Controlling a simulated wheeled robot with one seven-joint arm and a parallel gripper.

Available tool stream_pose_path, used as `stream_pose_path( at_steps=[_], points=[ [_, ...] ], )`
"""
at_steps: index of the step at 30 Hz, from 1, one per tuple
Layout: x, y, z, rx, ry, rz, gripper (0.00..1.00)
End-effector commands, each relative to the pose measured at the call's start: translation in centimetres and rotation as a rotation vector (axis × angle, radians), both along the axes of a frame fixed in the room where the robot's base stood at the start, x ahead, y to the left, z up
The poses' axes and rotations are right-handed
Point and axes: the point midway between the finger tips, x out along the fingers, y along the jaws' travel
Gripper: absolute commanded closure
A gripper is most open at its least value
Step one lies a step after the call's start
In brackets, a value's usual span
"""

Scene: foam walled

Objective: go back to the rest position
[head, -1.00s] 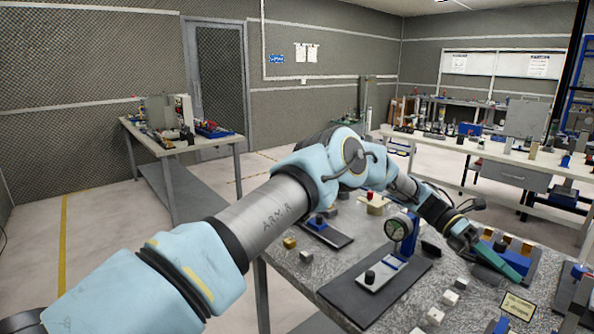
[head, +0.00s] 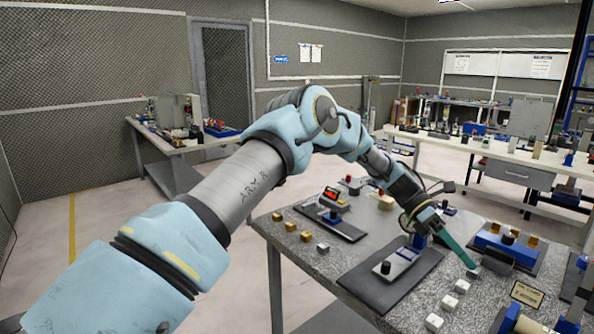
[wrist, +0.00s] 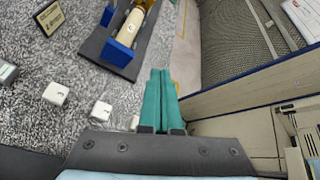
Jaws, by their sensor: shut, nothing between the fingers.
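My gripper (head: 470,262) has long green fingers and is at the right of the head view, above the speckled grey table (head: 300,262). In the wrist view the two green fingers (wrist: 161,75) lie side by side, shut, with nothing between them. The fingertips in the head view are close to a small pale block; I cannot tell whether they touch it. My arm reaches across the middle of the head view.
White cubes (head: 449,302) stand in a row below my gripper. A blue fixture (head: 505,245) stands right of it and a black-based stand (head: 385,275) left. Brass cubes (head: 291,227) lie farther left. The floor at left is clear.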

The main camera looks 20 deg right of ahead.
Motion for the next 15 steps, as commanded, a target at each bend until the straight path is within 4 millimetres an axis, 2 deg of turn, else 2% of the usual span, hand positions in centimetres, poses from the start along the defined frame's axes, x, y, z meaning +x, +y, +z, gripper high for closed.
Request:
stream_pose_path(
  at_steps=[5, 8, 11, 14, 15],
  points=[
    [5.2, 4.1, 0.1, -0.091, -0.175, -0.001, 1.0],
    [9.2, 7.9, 0.0, -0.152, -0.314, -0.017, 1.0],
    [13.6, 13.5, 0.2, -0.212, -0.482, -0.056, 1.0],
    [17.4, 19.8, 0.4, -0.257, -0.644, -0.117, 1.0],
    [18.7, 22.4, 0.6, -0.27, -0.705, -0.146, 1.0]
  ],
)
